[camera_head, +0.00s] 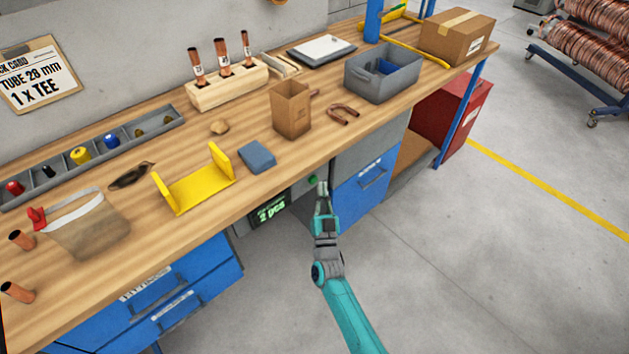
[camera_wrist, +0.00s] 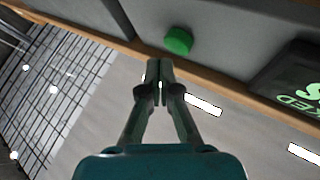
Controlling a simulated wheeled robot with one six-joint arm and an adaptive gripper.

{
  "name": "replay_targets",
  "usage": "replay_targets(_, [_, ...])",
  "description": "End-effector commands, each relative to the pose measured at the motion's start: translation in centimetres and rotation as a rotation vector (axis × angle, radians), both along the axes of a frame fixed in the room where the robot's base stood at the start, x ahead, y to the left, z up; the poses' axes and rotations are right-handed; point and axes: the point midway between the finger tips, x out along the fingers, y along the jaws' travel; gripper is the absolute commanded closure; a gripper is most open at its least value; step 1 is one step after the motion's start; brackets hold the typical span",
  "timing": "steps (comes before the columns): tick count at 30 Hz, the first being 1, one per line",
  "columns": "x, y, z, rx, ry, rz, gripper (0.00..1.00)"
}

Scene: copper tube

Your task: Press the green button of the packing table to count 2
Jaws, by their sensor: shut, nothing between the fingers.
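The green button (camera_head: 313,180) is on the front panel under the packing table's (camera_head: 235,203) edge, right of a dark display (camera_head: 270,209) with green text that reads "2 pcs". In the wrist view the round green button (camera_wrist: 178,41) stands out from the grey panel, and part of the display (camera_wrist: 296,85) shows at the right. My gripper (camera_head: 322,186) is shut and empty, in front of the panel close to the button. In the wrist view its fingertips (camera_wrist: 158,66) are just below and left of the button and look apart from it.
On the table are a yellow bracket (camera_head: 198,189), a blue block (camera_head: 257,157), a cardboard box (camera_head: 291,108), a wooden rack (camera_head: 227,84) with copper tubes, and a grey bin (camera_head: 383,73). Blue drawers (camera_head: 366,189) are below the table. The floor (camera_head: 500,260) at the right is clear.

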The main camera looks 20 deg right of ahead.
Motion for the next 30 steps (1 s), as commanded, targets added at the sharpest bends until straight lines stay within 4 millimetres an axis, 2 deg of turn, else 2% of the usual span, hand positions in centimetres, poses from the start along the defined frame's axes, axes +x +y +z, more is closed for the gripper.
replay_targets(7, [-0.3,-0.2,-0.1,-0.001,0.001,0.0,1.0])
replay_targets(21, [-3.9,-1.7,0.0,0.0,0.0,-0.001,1.0])
replay_targets(30, [-4.6,-2.0,0.0,-0.001,-0.001,-0.001,1.0])
